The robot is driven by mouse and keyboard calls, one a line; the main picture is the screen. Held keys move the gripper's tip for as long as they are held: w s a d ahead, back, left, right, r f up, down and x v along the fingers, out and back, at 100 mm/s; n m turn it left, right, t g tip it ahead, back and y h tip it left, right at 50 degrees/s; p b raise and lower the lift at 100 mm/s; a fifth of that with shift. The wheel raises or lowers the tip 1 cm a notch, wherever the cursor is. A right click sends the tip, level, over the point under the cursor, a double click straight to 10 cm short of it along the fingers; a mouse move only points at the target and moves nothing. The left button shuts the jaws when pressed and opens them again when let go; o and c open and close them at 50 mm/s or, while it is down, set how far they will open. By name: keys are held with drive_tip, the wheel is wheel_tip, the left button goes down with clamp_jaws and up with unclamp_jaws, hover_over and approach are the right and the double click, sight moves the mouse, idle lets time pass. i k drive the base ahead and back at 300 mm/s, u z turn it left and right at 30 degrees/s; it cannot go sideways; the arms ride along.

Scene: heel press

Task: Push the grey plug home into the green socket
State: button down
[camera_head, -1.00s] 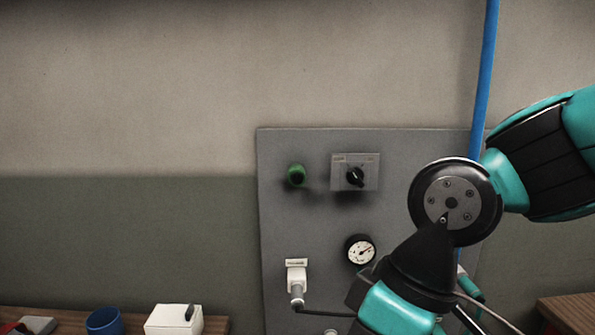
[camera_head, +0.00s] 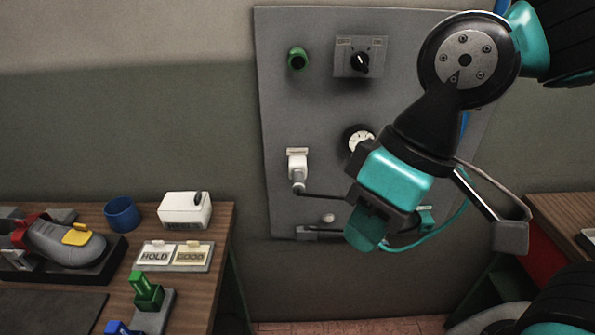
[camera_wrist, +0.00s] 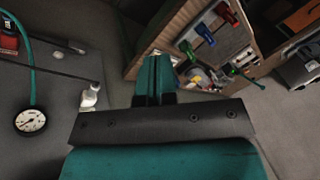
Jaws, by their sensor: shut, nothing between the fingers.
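A green ring with a dark centre (camera_head: 298,59) sits at the upper left of the grey wall panel; I cannot tell whether it is the socket or a button. Lower on the panel a pale grey-white fitting (camera_head: 297,165) has a plug-like end with a dark cable under it. This fitting also shows at the left in the wrist view (camera_wrist: 90,96). How deep any plug sits is not clear. My gripper (camera_head: 364,232) is shut and empty, in front of the panel's lower part, right of and below the fitting. Its teal fingers show in the wrist view (camera_wrist: 155,75).
A rotary switch (camera_head: 360,58) and a gauge (camera_head: 360,138) are on the panel; my arm partly covers the gauge. A teal hose (camera_head: 440,232) loops beside my gripper. A wooden bench (camera_head: 222,225) at left carries a shoe (camera_head: 62,245), a blue cup (camera_head: 122,213) and a white box (camera_head: 184,210).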

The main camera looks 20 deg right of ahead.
sight(299, 178)
drive_tip(key=z, duration=2.4)
drive_tip(key=k, duration=1.8)
drive_tip(key=u, duration=2.35)
drive_tip(key=i, duration=0.45)
